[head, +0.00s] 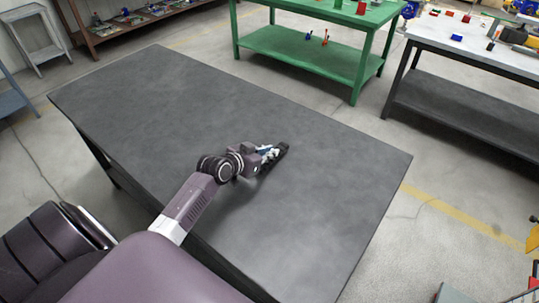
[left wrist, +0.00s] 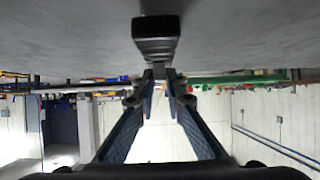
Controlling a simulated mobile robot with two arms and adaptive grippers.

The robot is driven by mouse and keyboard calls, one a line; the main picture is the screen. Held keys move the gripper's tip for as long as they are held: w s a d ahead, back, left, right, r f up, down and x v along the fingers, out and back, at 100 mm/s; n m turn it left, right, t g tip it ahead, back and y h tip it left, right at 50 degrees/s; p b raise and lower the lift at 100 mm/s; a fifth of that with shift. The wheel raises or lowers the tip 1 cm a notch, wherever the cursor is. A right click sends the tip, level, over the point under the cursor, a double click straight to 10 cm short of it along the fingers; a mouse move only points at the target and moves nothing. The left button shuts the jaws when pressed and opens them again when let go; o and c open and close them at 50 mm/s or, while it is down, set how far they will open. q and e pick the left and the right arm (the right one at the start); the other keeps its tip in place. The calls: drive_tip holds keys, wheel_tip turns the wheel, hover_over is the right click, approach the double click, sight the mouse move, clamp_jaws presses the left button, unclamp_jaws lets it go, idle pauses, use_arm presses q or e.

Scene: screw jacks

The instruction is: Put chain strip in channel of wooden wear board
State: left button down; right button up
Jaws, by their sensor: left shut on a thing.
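My left gripper (head: 268,153) is over the middle of the dark grey table (head: 340,160), its arm coming in from the lower left. It is shut on a black elongated piece (head: 282,148), likely the chain strip. In the left wrist view the fingertips (left wrist: 160,82) close on this black piece (left wrist: 155,38), seen nearly end on. I cannot make out chain links. The piece is close to the table top; I cannot tell whether it touches. I see no wooden wear board with a channel in either view. My right gripper is not in view.
The rest of the dark table is bare. Behind it stand a green bench (head: 310,50) and, at right, a grey-topped bench (head: 470,40) with small coloured parts and tools. A brown shelf (head: 105,30) is at the far left. Open concrete floor lies between them.

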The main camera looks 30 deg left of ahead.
use_arm(q)
drive_tip(key=shift+w+f, duration=0.1)
drive_tip(key=shift+f, duration=0.65)
drive_tip(key=shift+f, duration=0.15)
drive_tip(key=c, duration=2)
unclamp_jaws()
